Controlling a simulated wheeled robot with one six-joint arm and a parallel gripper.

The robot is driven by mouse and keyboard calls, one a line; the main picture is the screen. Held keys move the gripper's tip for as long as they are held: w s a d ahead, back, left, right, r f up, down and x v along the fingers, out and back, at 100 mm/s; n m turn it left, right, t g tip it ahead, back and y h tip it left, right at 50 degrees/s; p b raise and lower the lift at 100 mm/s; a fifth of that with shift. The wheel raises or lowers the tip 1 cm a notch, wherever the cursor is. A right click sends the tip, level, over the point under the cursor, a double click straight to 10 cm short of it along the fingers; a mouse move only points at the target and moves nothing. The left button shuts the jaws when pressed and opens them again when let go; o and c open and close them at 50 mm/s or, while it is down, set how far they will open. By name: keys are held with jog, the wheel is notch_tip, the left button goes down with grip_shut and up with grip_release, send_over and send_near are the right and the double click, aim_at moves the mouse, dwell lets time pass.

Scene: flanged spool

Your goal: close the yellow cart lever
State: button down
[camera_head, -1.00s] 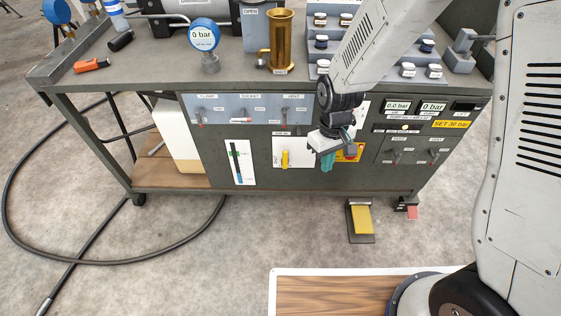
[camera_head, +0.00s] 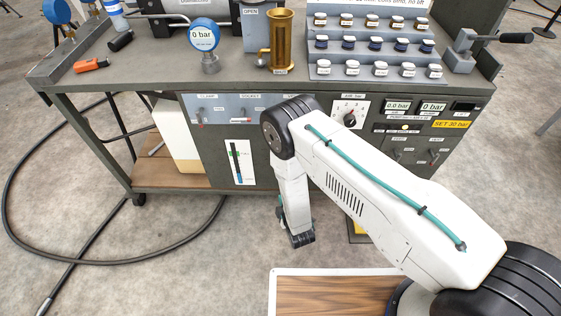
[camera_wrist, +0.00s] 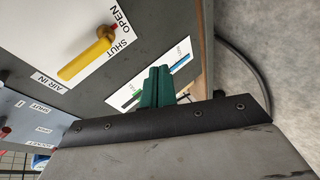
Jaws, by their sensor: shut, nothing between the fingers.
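The yellow lever (camera_wrist: 85,58) sits on a white plate (camera_wrist: 60,84) marked OPEN, SHUT and AIR IN, at the upper left of the wrist view. In the head view my arm hides the lever, and my gripper is mostly hidden behind my wrist.
The grey cart (camera_head: 262,85) carries a gauge (camera_head: 204,36), a brass cylinder (camera_head: 281,40) and a rack of jars (camera_head: 370,66). A blue-marked level strip (camera_head: 238,163) is on its front. A yellow pedal (camera_head: 358,232) is partly hidden. A black hose (camera_head: 130,263) lies on the floor.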

jog(key=w+a+r+n+t+y, duration=0.2)
jog(key=w+r+n+t, duration=0.15)
jog(key=r, duration=0.45)
jog(key=w+d+t, duration=0.1)
jog(key=w, duration=0.8)
jog(key=shift+r, duration=0.45)
jog(key=shift+w, duration=0.1)
